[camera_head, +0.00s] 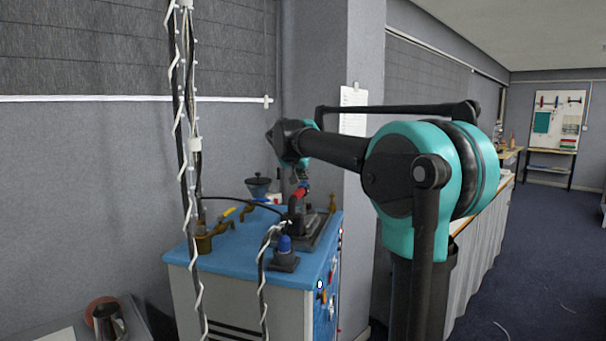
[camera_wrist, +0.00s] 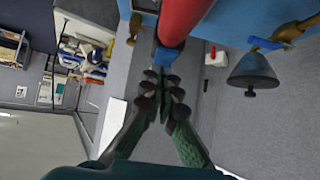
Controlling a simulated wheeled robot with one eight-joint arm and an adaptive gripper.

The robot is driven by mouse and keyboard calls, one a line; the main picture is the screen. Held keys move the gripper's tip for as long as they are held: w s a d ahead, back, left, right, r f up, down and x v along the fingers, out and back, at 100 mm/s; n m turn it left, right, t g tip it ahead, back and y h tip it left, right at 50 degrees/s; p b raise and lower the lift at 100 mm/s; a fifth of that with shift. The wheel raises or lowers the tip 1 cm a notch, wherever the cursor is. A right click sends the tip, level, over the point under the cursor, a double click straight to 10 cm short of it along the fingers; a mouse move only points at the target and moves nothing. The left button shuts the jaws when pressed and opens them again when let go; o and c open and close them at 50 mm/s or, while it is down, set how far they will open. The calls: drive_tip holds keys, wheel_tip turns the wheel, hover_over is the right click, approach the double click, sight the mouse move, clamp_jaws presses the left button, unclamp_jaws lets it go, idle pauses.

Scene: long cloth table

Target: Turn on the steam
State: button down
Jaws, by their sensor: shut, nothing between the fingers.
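A machine with a blue top (camera_head: 240,262) carries several fittings, and I cannot tell for certain which one controls the steam. A red handle (camera_head: 302,190) stands over a dark metal unit near the back right of the top. In the wrist view the red handle (camera_wrist: 182,18) comes in from the top edge, with a blue end piece (camera_wrist: 165,57) below it. My gripper (camera_head: 300,176) is beside the red handle. In the wrist view my gripper (camera_wrist: 163,82) has its fingers together and empty, tips close to the blue end; I cannot tell whether they touch.
A dark cup-shaped part (camera_head: 258,187) is behind. Cables with white spiral wrap (camera_head: 193,145) hang in front. A metal jug (camera_head: 108,321) is at lower left.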

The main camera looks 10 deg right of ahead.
drive_tip(key=shift+w+f, duration=0.1)
drive_tip(key=shift+f, duration=0.15)
drive_tip(key=shift+w+d, duration=0.15)
drive_tip(key=shift+w+d+r, duration=0.15)
drive_tip(key=shift+w+d, duration=0.1)
drive_tip(key=shift+w, duration=0.35)
drive_tip(key=shift+r, duration=0.1)
